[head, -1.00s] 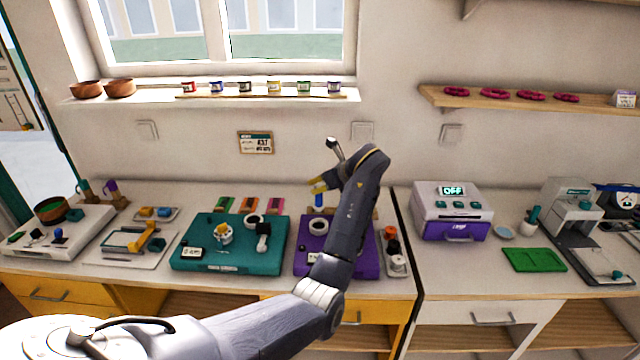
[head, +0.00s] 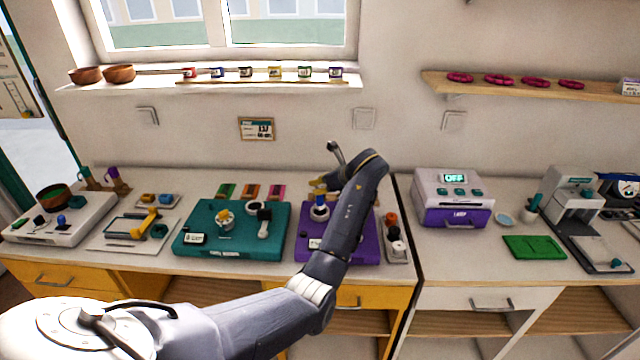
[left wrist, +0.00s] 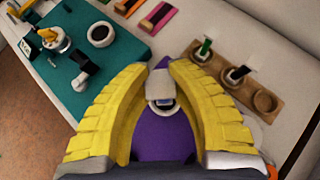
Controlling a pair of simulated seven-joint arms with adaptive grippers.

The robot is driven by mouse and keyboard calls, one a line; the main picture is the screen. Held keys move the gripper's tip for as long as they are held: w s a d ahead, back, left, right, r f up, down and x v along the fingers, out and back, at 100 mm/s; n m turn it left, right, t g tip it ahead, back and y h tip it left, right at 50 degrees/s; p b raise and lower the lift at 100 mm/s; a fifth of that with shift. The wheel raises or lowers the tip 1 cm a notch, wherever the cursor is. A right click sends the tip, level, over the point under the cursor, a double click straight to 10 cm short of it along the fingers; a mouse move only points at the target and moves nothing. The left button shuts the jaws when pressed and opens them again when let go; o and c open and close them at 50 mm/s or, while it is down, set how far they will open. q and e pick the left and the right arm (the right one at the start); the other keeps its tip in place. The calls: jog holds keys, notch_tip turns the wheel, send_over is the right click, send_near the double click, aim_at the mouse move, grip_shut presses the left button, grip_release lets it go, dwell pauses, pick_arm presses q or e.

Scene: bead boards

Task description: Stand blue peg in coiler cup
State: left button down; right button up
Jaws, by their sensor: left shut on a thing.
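My left gripper (head: 322,188) has yellow fingers and is shut on the blue peg (head: 319,200), just over the purple board (head: 345,246). The coiler cup (head: 319,213), white-rimmed with a dark inside, sits on that board directly below the peg. The peg looks upright, with its lower end at or inside the cup's mouth; how deep it is I cannot tell. My right gripper is not in view.
The teal board (head: 220,249) with a second white-rimmed cup (left wrist: 101,34) stands left of the purple board. A wooden rack (left wrist: 264,100) with a green peg (left wrist: 205,47) and a dark peg is close on the right. A purple-and-white machine (head: 452,200) stands further right.

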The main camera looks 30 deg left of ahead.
pick_arm(q)
jog(key=shift+f, duration=0.45)
jog(key=shift+f, duration=0.3)
jog(key=shift+f, duration=0.3)
dwell(0.6)
jog(key=c, duration=1.1)
grip_release()
jog(key=shift+c, duration=0.2)
jog(key=shift+r, duration=0.1)
jog(key=shift+r, duration=3.45)
